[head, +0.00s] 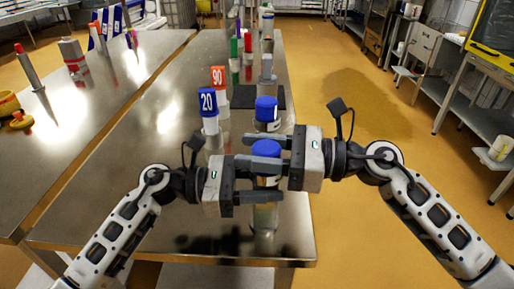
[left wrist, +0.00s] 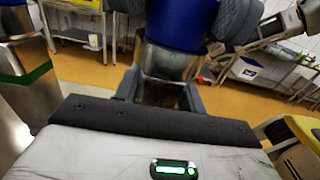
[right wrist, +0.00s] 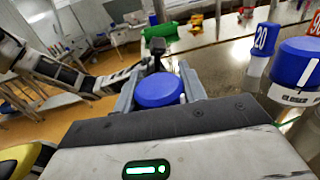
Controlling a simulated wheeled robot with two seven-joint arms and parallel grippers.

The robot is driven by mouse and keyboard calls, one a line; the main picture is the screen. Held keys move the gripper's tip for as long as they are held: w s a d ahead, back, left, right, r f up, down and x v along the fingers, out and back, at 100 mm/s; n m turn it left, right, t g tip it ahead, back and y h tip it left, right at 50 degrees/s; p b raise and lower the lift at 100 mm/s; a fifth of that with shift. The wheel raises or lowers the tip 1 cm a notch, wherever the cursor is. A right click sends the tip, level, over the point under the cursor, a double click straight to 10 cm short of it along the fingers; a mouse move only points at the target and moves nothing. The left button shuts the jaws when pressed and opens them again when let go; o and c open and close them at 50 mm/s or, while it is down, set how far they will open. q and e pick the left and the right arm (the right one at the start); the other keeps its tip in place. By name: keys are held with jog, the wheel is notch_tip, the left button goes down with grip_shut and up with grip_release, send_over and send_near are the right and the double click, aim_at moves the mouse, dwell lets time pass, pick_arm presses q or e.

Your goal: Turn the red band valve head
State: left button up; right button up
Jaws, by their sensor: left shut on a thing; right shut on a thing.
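A blue-capped cylinder (head: 266,150) stands upright near the right edge of the table, with a clear or shiny lower body (head: 265,218). My left gripper (head: 266,179), reaching in from the left, is shut on it from the side. My right gripper (head: 254,151), reaching in from the right, is shut on its blue cap. The cap also shows between the fingers in the right wrist view (right wrist: 160,90). In the left wrist view a blue part (left wrist: 182,22) sits above a shiny collar between the fingers. A grey block with a red band (head: 74,62) stands on the left table.
A second blue-capped cylinder (head: 266,108) stands just behind the held one. Blue "20" (head: 208,101) and orange "90" (head: 218,77) markers stand close by on the left. The table (head: 130,170) is bare further left. The floor (head: 365,110) is open on the right.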

jog(key=shift+f+n+g, duration=0.1)
jog(key=shift+n+g, duration=0.2)
jog(key=shift+g, duration=0.2)
jog(key=o, duration=1)
jog(key=shift+c, duration=0.2)
jog(key=s+d, duration=0.1)
jog(key=d, duration=1.1)
jog(key=shift+s, duration=0.1)
pick_arm(q)
jog(key=o, duration=1.4)
jog(key=shift+c, duration=0.2)
